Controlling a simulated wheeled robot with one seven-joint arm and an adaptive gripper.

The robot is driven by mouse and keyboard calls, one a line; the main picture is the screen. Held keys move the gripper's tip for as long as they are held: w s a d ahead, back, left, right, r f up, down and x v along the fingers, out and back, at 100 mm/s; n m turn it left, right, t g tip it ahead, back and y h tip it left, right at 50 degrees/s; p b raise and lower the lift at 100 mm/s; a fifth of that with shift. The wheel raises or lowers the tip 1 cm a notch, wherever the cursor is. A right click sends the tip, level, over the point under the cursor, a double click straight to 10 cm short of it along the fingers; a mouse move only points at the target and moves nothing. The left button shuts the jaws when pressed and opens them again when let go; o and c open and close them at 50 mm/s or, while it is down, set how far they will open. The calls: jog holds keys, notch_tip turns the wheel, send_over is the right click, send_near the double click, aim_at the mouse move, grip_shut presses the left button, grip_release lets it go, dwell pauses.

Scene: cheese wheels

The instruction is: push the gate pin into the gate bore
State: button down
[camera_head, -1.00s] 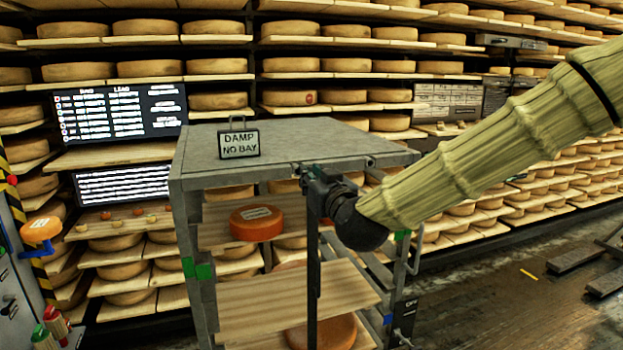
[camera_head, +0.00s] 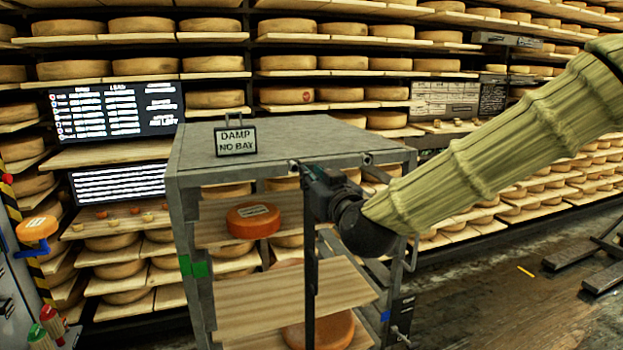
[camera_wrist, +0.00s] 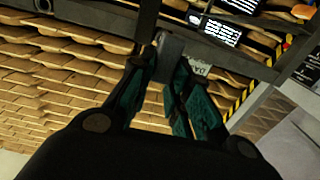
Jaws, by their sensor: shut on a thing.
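My gripper (camera_head: 308,180) is at the front top edge of the grey cart (camera_head: 270,150), near the top of a dark upright gate bar (camera_head: 311,290). In the wrist view its green-padded fingers (camera_wrist: 166,62) are closed around a grey piece (camera_wrist: 171,46), which seems to be the gate pin. In the head view the fingers hide most of the pin. A small round fitting (camera_head: 294,163) shows just left of the fingertips. I cannot tell whether it is the pin's end or part of the bore, nor how deep the pin sits.
A "DAMP NO BAY" sign (camera_head: 237,141) stands on the cart top. An orange cheese wheel (camera_head: 253,220) lies on a cart board, another (camera_head: 320,331) lower down. Cheese shelves fill the back. The floor (camera_head: 490,290) at right is mostly open.

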jog(key=shift+w+r, duration=0.1)
dwell(0.5)
jog(key=shift+w+a+r+g+p, duration=0.1)
jog(key=shift+w+a+p, duration=0.1)
jog(key=shift+w+p, duration=0.35)
jog(key=shift+w+a+r+g+p, duration=0.1)
jog(key=shift+w+a+p, duration=0.2)
jog(key=shift+w, duration=0.3)
jog(key=shift+w+a+g+p, duration=0.1)
jog(key=shift+w+a+p, duration=0.05)
jog(key=shift+w+p, duration=0.4)
jog(key=shift+w+f, duration=0.1)
jog(key=shift+w, duration=0.1)
jog(key=shift+a+b, duration=0.1)
jog(key=shift+b, duration=0.35)
dwell(0.4)
jog(key=shift+x, duration=2.05)
dwell(0.4)
jog(key=c, duration=1.3)
grip_release()
jog(key=shift+o, duration=0.2)
